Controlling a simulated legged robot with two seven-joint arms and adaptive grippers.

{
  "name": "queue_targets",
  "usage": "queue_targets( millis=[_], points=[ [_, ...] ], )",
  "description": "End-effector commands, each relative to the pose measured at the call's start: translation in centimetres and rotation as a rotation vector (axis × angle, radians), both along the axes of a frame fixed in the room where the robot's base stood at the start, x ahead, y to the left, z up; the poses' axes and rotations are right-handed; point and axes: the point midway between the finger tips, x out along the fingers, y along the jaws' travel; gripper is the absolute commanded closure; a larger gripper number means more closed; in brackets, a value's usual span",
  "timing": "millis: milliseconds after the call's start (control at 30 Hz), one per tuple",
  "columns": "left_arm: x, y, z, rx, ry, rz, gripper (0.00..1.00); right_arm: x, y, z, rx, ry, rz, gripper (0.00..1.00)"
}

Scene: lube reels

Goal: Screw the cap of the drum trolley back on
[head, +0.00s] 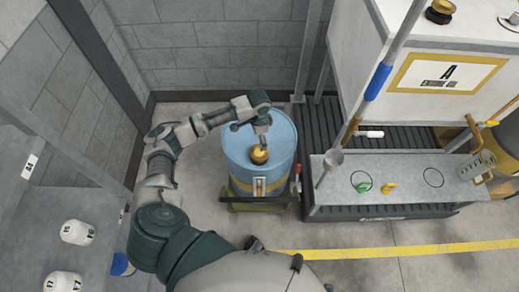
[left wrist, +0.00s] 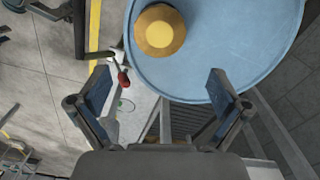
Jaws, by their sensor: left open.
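The blue drum (head: 238,150) stands upright on its trolley (head: 243,205). A round brass-coloured cap (head: 259,156) sits at the drum's top; I cannot tell whether it is threaded on. My left gripper (head: 262,138) is over the drum top, close to the cap. In the left wrist view, my left gripper (left wrist: 162,92) is open and empty, its two fingers wide apart. My right gripper does not show.
White containers (head: 77,232) are on the left shelf. Open floor (head: 340,235) lies in front.

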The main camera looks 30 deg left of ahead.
Motion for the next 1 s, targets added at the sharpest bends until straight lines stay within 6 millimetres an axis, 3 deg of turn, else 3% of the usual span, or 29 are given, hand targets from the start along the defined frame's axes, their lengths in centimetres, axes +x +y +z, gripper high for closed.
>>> queue_targets(
  millis=[33, 300, 500, 700, 967, 1000],
  points=[
    [-0.1, 0.0, -1.5, 0.0, 0.004, 0.001, 0.0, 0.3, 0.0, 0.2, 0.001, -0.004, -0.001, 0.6],
    [-0.1, 0.0, -7.2, 0.0, 0.004, 0.0, 0.0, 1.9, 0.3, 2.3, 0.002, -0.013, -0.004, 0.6],
    [0.0, 0.0, -10.2, 0.0, 0.001, -0.001, 0.0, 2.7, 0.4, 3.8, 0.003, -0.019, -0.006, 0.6],
    [0.0, 0.0, -11.3, 0.001, -0.001, -0.002, 0.0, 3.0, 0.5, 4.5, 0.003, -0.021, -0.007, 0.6],
    [0.0, 0.0, -11.3, 0.0, -0.001, -0.002, 0.0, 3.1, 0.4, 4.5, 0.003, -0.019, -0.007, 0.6],
    [0.0, 0.0, -11.3, 0.0, -0.001, -0.002, 0.1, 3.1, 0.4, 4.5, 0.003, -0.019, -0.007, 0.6]
  ],
)
